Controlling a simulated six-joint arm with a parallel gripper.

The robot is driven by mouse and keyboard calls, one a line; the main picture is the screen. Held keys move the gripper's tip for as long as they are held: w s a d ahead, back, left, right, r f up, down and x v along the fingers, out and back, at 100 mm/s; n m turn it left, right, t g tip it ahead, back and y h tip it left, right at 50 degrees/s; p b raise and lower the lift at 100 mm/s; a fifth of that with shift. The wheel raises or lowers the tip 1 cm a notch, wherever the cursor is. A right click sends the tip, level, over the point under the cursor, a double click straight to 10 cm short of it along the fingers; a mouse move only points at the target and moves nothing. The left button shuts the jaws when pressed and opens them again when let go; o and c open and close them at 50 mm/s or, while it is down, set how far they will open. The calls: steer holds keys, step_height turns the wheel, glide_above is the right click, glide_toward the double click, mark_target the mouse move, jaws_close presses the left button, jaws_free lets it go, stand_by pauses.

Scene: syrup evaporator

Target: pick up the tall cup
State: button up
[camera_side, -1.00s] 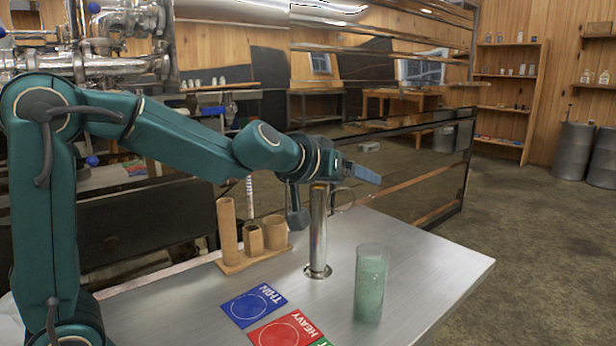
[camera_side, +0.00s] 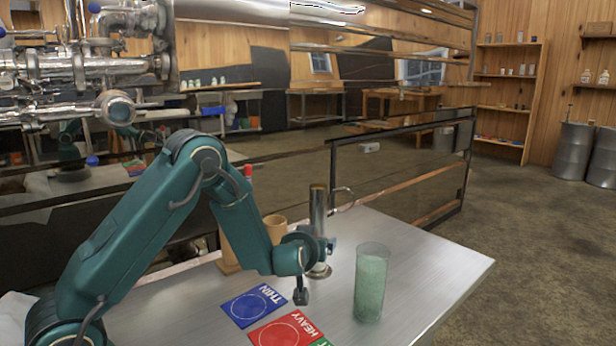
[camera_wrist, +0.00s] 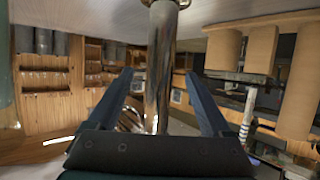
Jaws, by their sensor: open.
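The tall cup (camera_side: 318,208) is a slim, shiny metal cylinder with a thin side loop, upright on a round base on the metal table. In the wrist view the tall cup (camera_wrist: 161,45) appears upside down, its base at the top, lined up between the two fingers. My gripper (camera_side: 326,246) is at the cup's lower half in the side view, partly hidden by my wrist. In the wrist view my gripper (camera_wrist: 159,75) is open, with a finger on either side of the cup and a gap at each. I cannot tell how deep the cup sits between them.
A glass of green liquid (camera_side: 371,285) stands right of the cup. A blue THIN card (camera_side: 253,305) and a red HEAVY card (camera_side: 287,331) lie in front. A wooden holder with tubes (camera_side: 228,252) stands left, partly behind my arm.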

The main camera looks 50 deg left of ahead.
steer(key=shift+f, duration=0.95)
steer(key=shift+x, duration=2.55)
jaws_close()
steer(key=shift+r, duration=0.15)
